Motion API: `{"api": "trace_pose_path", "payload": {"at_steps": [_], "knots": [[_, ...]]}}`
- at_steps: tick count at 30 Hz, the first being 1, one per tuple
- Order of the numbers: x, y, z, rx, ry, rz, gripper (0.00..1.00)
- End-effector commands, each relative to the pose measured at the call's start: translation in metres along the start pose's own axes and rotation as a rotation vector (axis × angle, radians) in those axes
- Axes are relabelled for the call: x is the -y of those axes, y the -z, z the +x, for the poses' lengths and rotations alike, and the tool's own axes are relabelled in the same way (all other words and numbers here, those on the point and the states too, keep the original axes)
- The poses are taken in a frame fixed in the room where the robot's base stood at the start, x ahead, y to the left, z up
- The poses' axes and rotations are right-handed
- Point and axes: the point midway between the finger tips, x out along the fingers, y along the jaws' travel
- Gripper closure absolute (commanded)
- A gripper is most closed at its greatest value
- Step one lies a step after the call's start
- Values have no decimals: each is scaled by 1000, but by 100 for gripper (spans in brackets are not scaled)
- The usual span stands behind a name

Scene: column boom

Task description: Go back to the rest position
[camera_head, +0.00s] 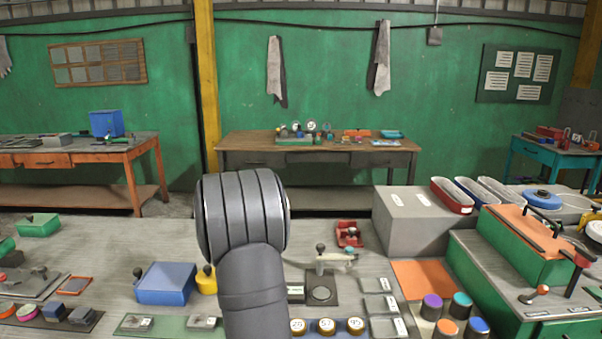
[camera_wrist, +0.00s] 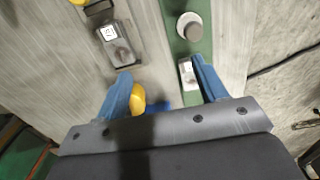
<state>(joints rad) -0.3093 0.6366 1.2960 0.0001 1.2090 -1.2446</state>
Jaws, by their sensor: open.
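My gripper (camera_wrist: 163,82) shows in the wrist view with its two blue fingers wide apart. I see nothing held between them. The fingers reach over the grey workbench (camera_wrist: 152,45). A yellow rounded thing (camera_wrist: 138,98) shows just beside the left finger, partly hidden by it. A bit of blue (camera_wrist: 161,103) shows low between the fingers. In the head view only my grey arm stands in the middle, and the gripper itself does not show there.
In the wrist view a green strip (camera_wrist: 207,47) with a pale round knob (camera_wrist: 190,26) lies near the right finger. A grey fixture (camera_wrist: 118,45) lies at upper left. In the head view a blue box (camera_head: 167,284) is left of my arm; a grey block (camera_head: 412,222) stands right.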

Motion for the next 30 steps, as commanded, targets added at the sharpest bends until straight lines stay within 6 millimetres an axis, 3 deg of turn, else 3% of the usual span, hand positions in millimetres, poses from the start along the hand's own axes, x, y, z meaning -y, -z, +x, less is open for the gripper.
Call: {"api": "trace_pose_path", "payload": {"at_steps": [14,24,30], "knots": [[55,81,3,0,0,8,35],[60,137,39,1,2,10,35],[61,158,51,0,0,11,35]]}}
